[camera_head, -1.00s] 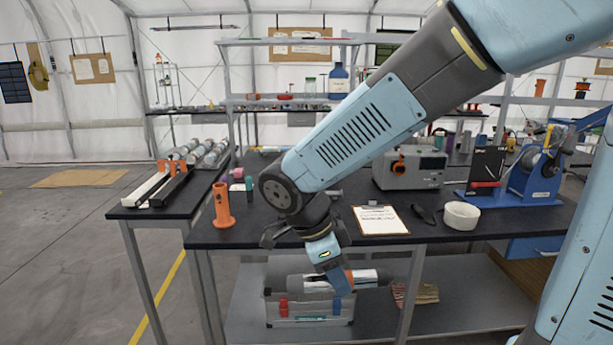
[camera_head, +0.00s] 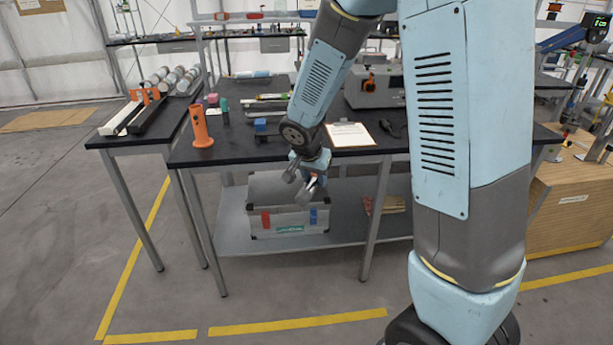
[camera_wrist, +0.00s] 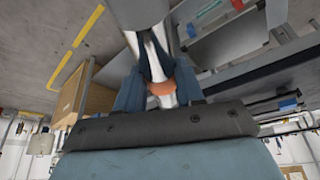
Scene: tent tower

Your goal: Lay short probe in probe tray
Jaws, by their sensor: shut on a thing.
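My gripper (camera_head: 308,187) is shut on a silver cylindrical probe, held low in front of the table's edge and above the case on the lower shelf. In the wrist view, the probe (camera_wrist: 158,50) runs up from between the blue fingers of my gripper (camera_wrist: 158,80), with an orange band near the grip. In the head view it is small and foreshortened. Long white (camera_head: 121,119) and dark (camera_head: 148,113) channels lie on the left table, beside orange brackets. I cannot tell for sure which is the probe tray.
A grey case (camera_head: 288,220) with red and blue latches sits on the lower shelf. An orange holder (camera_head: 201,127) stands upright near the table's front left corner. A clipboard (camera_head: 350,135) lies to the right. Floor at front left is clear.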

